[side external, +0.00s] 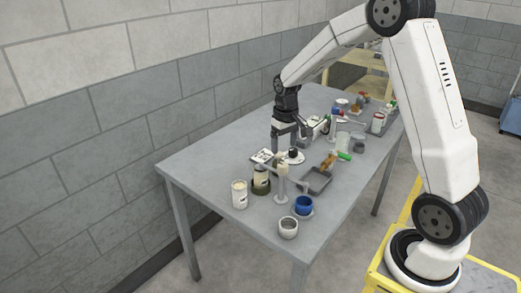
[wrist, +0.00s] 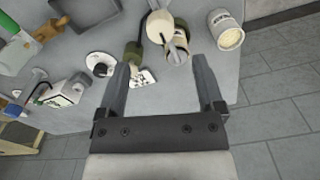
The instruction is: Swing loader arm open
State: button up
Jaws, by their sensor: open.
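A white post stand (side external: 281,184) with a round base and a pale sideways arm (side external: 298,186) stands near the table's front; I take this as the loader arm. In the wrist view a cream rounded head (wrist: 160,27) with a dark rod shows ahead of my gripper. My gripper (side external: 290,144) is open and empty, fingers pointing down behind the post, above a white disc with a black knob (side external: 293,153). In the wrist view the fingers of my gripper (wrist: 161,70) are wide apart, with a black-and-white patterned card (wrist: 143,78) below between them. I see no contact with the post.
An olive-based can (side external: 261,181) and a cream-filled tin (side external: 239,194) stand left of the post. A blue cup (side external: 304,205) and a grey cup (side external: 288,228) stand in front. A grey tray (side external: 318,181) lies right. Several items crowd the far end; the left table edge is clear.

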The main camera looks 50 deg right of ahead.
aim_at(283, 164)
jog(key=shift+f, duration=0.15)
jog(key=shift+f, duration=3.75)
grip_shut()
